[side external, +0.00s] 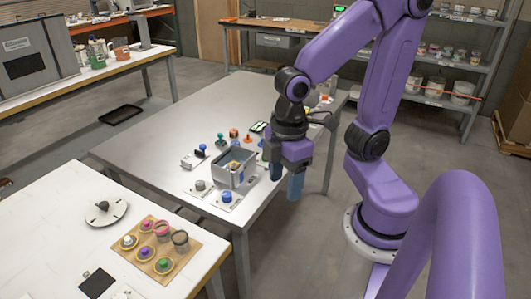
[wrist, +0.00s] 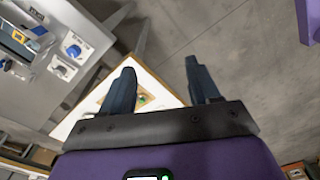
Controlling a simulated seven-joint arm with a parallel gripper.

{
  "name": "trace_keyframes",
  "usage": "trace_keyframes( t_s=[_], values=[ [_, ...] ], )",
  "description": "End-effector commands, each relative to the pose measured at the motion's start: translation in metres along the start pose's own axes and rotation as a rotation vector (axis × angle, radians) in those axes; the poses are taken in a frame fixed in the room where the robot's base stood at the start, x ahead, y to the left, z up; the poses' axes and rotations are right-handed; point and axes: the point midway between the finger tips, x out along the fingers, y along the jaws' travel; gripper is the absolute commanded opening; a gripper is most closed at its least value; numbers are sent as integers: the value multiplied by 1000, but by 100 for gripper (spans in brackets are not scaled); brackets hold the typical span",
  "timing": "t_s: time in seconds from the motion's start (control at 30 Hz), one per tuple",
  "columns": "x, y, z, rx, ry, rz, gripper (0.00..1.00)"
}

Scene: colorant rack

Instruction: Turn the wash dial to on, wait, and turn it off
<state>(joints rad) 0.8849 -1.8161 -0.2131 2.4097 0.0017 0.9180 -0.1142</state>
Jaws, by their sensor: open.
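Two small knobs on white plates sit near the front edge of the grey table in the side external view: a blue knob (side external: 227,197) and a grey knob (side external: 200,186). A blue knob (wrist: 73,50) also shows at upper left in the wrist view. A round white dial with a dark knob (side external: 103,205) lies on the white table. I cannot read labels, so I cannot tell which is the wash dial or its setting. My gripper (side external: 285,181) is open and empty, right of the blue knob and apart from it. Its fingers (wrist: 160,76) show in the wrist view.
A grey open box (side external: 218,173) stands behind the knobs, with several small coloured items beyond it. A wooden board (side external: 187,244) with several coloured pots lies on the white table. The grey table (side external: 150,135) is clear at its left. Floor shows between the tables.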

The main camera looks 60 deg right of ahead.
Motion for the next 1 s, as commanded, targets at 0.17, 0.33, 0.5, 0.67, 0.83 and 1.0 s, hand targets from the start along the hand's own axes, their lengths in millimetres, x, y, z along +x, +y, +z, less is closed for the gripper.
trace_keyframes(
  t_s=[0.17,0.33,0.5,0.67,0.83,1.0],
  values=[
    [-1,58,-26,79,-7,4,61],
    [1,120,-34,143,-12,7,61],
    [7,187,-25,207,-17,8,61],
    [14,251,1,268,-20,8,61],
    [26,312,47,333,-24,7,61],
    [39,362,109,394,-26,5,61]
  ],
)
